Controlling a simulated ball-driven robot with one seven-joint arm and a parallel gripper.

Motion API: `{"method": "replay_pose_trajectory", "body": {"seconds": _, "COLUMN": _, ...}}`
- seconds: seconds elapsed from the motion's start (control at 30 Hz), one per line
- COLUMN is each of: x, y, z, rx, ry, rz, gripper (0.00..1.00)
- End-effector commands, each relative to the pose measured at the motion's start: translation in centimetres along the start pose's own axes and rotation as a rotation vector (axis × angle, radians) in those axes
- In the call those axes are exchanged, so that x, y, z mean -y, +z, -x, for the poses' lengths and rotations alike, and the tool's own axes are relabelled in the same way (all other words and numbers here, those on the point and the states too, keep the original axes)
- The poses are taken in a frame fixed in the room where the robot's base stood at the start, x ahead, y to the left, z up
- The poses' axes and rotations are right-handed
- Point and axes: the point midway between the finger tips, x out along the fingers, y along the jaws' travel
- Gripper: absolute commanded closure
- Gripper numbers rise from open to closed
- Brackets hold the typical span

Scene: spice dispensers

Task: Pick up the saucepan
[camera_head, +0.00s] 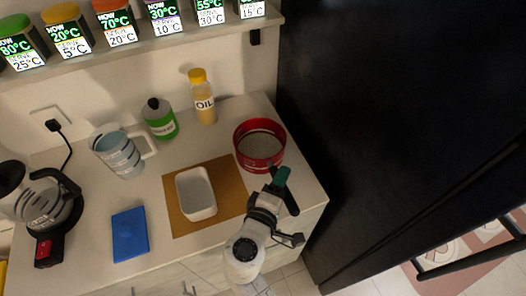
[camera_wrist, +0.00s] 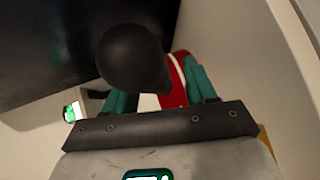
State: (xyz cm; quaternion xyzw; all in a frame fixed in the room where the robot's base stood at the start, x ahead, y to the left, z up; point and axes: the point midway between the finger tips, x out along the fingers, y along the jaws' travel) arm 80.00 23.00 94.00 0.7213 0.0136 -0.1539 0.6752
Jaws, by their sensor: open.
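The red saucepan (camera_head: 260,146) stands on the counter near its right end, with a pale inside. Its dark handle (camera_head: 291,202) points towards the front, beside my gripper (camera_head: 281,179). In the wrist view, the handle's rounded black end (camera_wrist: 132,58) looms close to the camera, and part of the red pan wall (camera_wrist: 173,86) shows behind it. My gripper (camera_wrist: 162,88) is open, with one teal finger on each side of the handle. I cannot tell whether either finger touches the handle. The handle's lower part is partly hidden.
A white dish (camera_head: 196,194) sits on a brown board (camera_head: 232,178) left of the pan. An oil bottle (camera_head: 203,97), green bottle (camera_head: 160,119), jug (camera_head: 119,151), blue item (camera_head: 130,234) and coffee pot (camera_head: 47,203) share the counter. A tall black panel (camera_head: 390,110) stands right.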

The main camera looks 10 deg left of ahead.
Motion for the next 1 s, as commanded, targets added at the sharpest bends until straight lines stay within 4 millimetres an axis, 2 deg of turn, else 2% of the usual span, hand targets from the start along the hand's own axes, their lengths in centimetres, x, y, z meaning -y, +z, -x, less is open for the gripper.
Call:
{"method": "replay_pose_trajectory", "body": {"seconds": 0.07, "x": 0.01, "y": 0.00, "z": 0.02, "rx": 0.000, "ry": 0.000, "rz": 0.000, "gripper": 0.49}}
{"method": "replay_pose_trajectory", "body": {"seconds": 0.6, "x": 0.02, "y": 0.00, "z": 0.05, "rx": 0.000, "ry": 0.000, "rz": 0.000, "gripper": 1.00}}
{"method": "replay_pose_trajectory", "body": {"seconds": 1.0, "x": -0.21, "y": -0.07, "z": 0.06, "rx": -0.001, "ry": 0.004, "rz": -0.003, "gripper": 1.00}}
